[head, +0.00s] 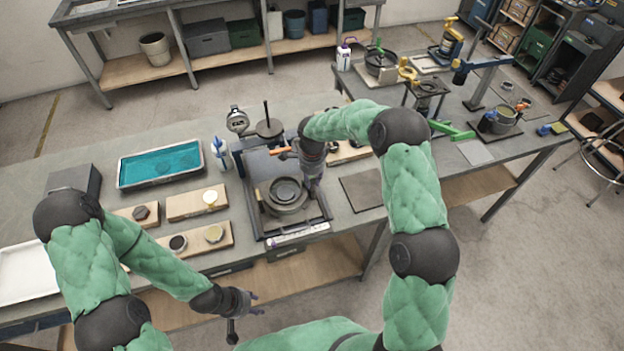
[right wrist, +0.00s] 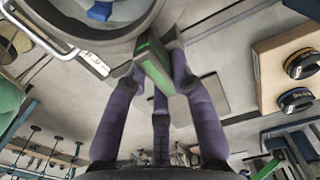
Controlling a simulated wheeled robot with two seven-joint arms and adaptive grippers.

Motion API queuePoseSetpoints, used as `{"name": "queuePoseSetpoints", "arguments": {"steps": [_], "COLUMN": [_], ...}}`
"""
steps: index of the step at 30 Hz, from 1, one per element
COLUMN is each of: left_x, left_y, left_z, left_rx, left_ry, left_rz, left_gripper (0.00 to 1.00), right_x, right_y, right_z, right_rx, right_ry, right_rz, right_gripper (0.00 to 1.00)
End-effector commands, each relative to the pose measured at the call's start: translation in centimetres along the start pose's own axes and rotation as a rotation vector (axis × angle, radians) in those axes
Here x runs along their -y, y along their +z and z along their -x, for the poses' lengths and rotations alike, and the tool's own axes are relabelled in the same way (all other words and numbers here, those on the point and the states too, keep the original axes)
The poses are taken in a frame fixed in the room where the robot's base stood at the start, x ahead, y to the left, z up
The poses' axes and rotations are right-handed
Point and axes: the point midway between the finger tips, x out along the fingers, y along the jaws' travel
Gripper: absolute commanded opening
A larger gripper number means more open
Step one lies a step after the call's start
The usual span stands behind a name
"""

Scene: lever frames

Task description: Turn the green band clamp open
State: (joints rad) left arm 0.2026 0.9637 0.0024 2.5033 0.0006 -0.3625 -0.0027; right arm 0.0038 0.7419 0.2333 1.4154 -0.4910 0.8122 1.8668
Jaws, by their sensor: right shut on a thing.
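The green band clamp shows in the right wrist view as a green bar (right wrist: 152,62) beside a round grey body (right wrist: 95,18). My right gripper (right wrist: 156,76) has its purple fingers closed around this green bar. In the head view my right gripper (head: 315,184) reaches down at the right side of the round grey pot (head: 284,196) on a dark frame, and the arm and hand hide the clamp there. My left gripper (head: 250,302) hangs empty with its fingers spread, in front of the bench's near edge and away from the pot.
The near bench holds a tray with teal contents (head: 160,165), wooden blocks (head: 198,203), a white bottle (head: 220,153) and a dial gauge (head: 238,120). A dark flat plate (head: 362,190) lies right of the frame. A second bench at right carries other fixtures, including a green lever (head: 452,130).

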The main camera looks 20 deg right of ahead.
Motion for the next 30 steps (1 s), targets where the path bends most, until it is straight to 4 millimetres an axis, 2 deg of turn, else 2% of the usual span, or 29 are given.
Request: {"name": "queuePoseSetpoints", "arguments": {"steps": [11, 30], "left_x": [0.4, 0.9], "left_y": [0.0, -0.1], "left_z": [-1.1, -2.4], "left_rx": [0.000, 0.000], "left_ry": [0.000, 0.000], "left_rz": [0.000, 0.000], "left_gripper": [0.40, 0.40], "right_x": [0.1, 0.5], "right_y": [-0.1, -0.2], "right_z": [-0.1, 0.0], "right_rx": [-0.001, -0.001], "right_ry": [0.000, 0.000], "right_rz": [0.208, 0.813], "right_gripper": [0.00, 0.00]}}
